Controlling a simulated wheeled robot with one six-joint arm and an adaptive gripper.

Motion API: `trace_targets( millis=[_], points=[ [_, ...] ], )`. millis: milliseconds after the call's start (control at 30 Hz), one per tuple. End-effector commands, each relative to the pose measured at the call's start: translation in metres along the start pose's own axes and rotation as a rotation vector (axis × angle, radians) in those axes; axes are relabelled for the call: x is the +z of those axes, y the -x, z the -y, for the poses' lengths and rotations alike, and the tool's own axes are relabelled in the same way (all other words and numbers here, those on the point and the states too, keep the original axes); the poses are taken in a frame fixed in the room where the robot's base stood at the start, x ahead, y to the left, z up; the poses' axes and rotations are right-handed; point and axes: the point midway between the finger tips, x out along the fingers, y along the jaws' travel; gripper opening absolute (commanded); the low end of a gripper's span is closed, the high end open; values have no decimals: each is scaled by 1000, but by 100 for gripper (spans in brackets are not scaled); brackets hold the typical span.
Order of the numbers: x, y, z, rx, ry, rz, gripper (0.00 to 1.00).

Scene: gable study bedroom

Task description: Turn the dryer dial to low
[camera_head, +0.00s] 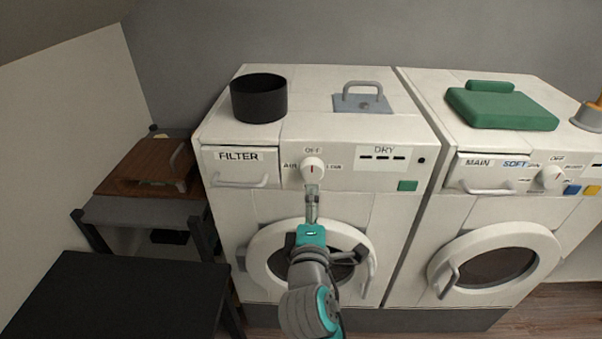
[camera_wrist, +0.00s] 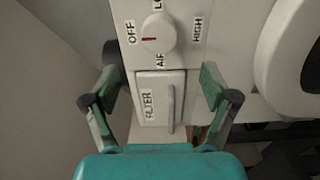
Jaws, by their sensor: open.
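The dryer dial (camera_head: 312,168) is a round white knob on the front panel of the left machine, the dryer (camera_head: 345,205). It also shows in the wrist view (camera_wrist: 160,42). Its red mark points at OFF. In the head view AIR is to its left and LOW to its right; the wrist view also shows HIGH, opposite OFF. My gripper (camera_head: 311,190) is just below the dial in the head view. In the wrist view my gripper (camera_wrist: 161,85) is open, its fingers spread with nothing between them. The dial lies beyond the fingertips, apart from them.
A FILTER drawer (camera_head: 240,168) with a handle is left of the dial. A black pot (camera_head: 259,98) and a grey plate with a handle (camera_head: 361,102) are on top of the dryer. A washer (camera_head: 500,210) with its own dial (camera_head: 551,177) stands on the right.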

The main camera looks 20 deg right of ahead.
Motion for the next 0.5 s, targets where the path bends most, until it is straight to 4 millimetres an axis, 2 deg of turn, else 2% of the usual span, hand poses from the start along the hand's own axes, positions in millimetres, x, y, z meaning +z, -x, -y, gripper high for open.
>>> trace_targets(
  millis=[167, 500],
  points=[
    [0, -13, -2, 1, 2, 4, 85],
    [0, -71, -2, 1, 1, 3, 85]
  ],
)
